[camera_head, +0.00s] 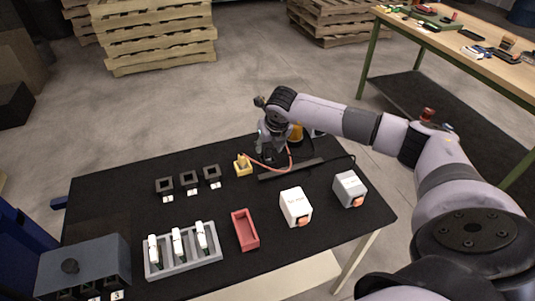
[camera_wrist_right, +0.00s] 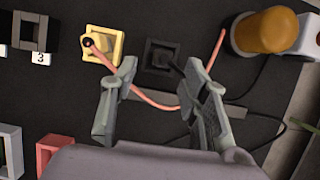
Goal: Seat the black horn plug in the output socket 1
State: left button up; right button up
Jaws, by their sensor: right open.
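A black square holder (camera_wrist_right: 160,56) lies between and beyond my fingertips in the right wrist view. A dark piece that looks like the black horn plug (camera_wrist_right: 161,58) sits in it, with a black cable running off to the right. My right gripper (camera_wrist_right: 160,75) is open and empty above it; it also shows in the head view (camera_head: 272,148), hiding that holder. Three black sockets stand in a row: left (camera_head: 165,186), middle (camera_head: 189,180) and right (camera_head: 212,173). The right one is labelled 3 in the wrist view (camera_wrist_right: 40,35); the other digits are unreadable.
A yellow socket (camera_head: 243,165) with a red cable is close left of the gripper. An orange beacon (camera_wrist_right: 262,32) stands to the right.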

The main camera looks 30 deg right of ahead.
aim_at(268, 148)
jog(key=x, duration=0.2)
jog(key=p+x, duration=0.1)
jog(key=x, duration=0.1)
jog(key=shift+w+d, duration=0.25)
jog(key=shift+w, duration=0.1)
jog(key=shift+w+f, duration=0.1)
jog(key=shift+f, duration=0.2)
pick_arm(q)
jog(key=shift+s+a+r, duration=0.1)
jog(key=shift+s+r, duration=0.65)
jog(key=shift+s, duration=0.05)
jog(key=shift+w, duration=0.15)
pick_arm(e)
grip_shut()
